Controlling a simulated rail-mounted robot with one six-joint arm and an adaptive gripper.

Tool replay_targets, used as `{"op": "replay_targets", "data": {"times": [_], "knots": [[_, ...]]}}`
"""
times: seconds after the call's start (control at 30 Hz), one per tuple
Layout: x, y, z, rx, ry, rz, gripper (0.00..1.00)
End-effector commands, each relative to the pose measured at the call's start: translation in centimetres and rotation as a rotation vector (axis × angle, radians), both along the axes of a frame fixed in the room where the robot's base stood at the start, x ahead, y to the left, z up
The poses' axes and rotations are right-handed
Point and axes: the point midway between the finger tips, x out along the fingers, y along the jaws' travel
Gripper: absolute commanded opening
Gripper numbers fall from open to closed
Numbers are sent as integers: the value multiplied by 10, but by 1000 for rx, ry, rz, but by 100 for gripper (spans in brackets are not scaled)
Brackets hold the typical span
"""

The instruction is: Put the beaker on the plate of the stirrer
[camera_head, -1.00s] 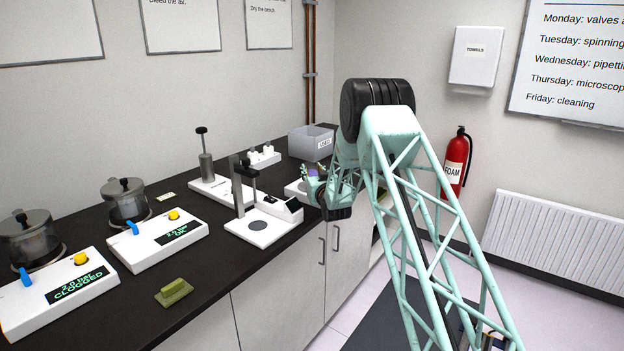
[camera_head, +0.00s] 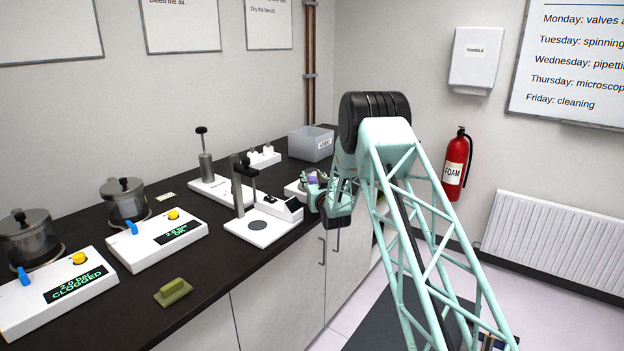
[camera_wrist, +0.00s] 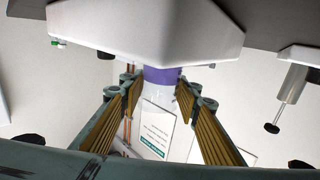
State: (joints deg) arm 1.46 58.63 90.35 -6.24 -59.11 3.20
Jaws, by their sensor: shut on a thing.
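The beaker, clear with a purple band of contents, shows between the finger pads in the wrist view (camera_wrist: 162,76). Its purple part also shows in the head view (camera_head: 312,179). My gripper (camera_wrist: 160,92) is shut on it. The stirrer seems to be the white device (camera_head: 294,190) at the bench's front edge, largely hidden by my gripper. A white body (camera_wrist: 145,28), likely the stirrer, fills the top of the wrist view, close to the beaker's purple end. I cannot tell whether the beaker touches the plate, which is hidden.
A white device with a post and dark round disc (camera_head: 258,226) stands just left of my gripper. Behind are a grey bin (camera_head: 311,143) and a device with a plunger (camera_head: 206,165).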

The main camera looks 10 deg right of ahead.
Motion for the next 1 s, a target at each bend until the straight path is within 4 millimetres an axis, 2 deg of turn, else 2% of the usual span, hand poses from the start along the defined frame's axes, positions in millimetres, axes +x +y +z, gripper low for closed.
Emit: {"op": "replay_targets", "data": {"times": [0.43, 0.47, 0.6, 1.0], "knots": [[0, 0, -3, 0, -1, 0, 11], [0, 0, -3, 0, 0, 0, 31], [0, 0, -2, 0, 0, 0, 44], [0, 0, -1, 0, 0, 0, 44]]}}
